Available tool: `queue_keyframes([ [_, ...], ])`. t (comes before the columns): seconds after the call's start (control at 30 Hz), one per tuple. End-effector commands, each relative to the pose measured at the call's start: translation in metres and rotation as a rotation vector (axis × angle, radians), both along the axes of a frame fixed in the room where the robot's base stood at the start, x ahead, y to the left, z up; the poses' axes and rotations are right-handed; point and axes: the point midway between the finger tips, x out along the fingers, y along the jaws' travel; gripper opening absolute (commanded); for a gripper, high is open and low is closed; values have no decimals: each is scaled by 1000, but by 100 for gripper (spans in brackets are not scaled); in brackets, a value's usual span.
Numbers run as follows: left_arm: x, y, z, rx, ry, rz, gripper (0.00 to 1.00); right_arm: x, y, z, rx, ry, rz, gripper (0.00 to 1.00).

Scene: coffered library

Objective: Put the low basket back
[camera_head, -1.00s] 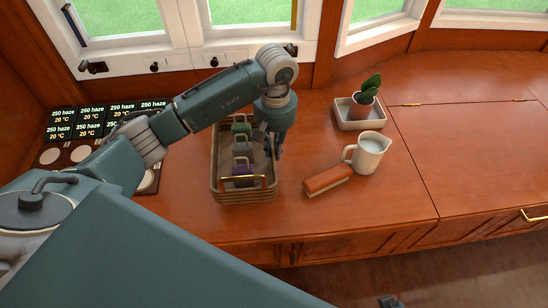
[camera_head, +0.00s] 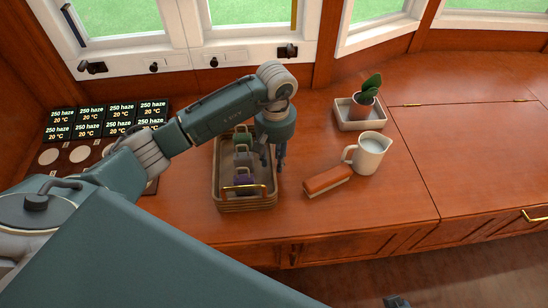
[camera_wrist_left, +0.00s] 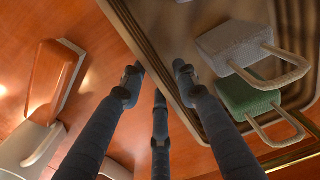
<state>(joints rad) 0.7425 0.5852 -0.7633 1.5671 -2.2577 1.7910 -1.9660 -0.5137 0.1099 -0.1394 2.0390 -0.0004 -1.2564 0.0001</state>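The low basket (camera_head: 216,178) is a tan rectangular tray with a brass handle (camera_head: 244,190) at its near end. It stands on the wooden counter and holds a green, a grey and a purple item with looped handles. My left gripper (camera_head: 272,166) is at the basket's right long side, pointing down. In the left wrist view its fingers (camera_wrist_left: 158,72) are spread, with the basket rim (camera_wrist_left: 150,42) running between them. One finger is over the inside, the others on the outer side. Only a dark tip at the bottom edge, perhaps my right gripper (camera_head: 397,301), shows.
A brown block-like brush (camera_head: 327,181) and a white jug (camera_head: 369,153) stand close to the right of the basket. A potted plant (camera_head: 364,103) sits in a square tray behind. Dark panels with labels (camera_head: 105,122) lie at left. The counter at right is clear.

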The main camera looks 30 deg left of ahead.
Motion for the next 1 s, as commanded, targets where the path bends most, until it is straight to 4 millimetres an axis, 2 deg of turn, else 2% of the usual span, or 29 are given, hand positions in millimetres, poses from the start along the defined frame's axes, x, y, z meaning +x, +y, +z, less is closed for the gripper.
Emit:
queue_keyframes([
  [0.27,0,0,3,0,0,0,30,1,0,1,1,-3,0,68],
  [0.3,1,0,6,0,-1,0,30,0,-1,-5,0,1,0,68],
  [0.7,2,-1,89,0,-4,1,30,-8,-1,-42,-3,25,4,68],
  [0.9,1,-1,115,1,-2,1,30,-10,-1,-51,-2,28,5,68],
  [0.93,1,-1,117,1,-1,1,34,-10,-1,-52,-3,29,5,68],
  [1.0,1,-2,121,0,0,1,34,-12,-1,-57,-3,34,5,68],
])
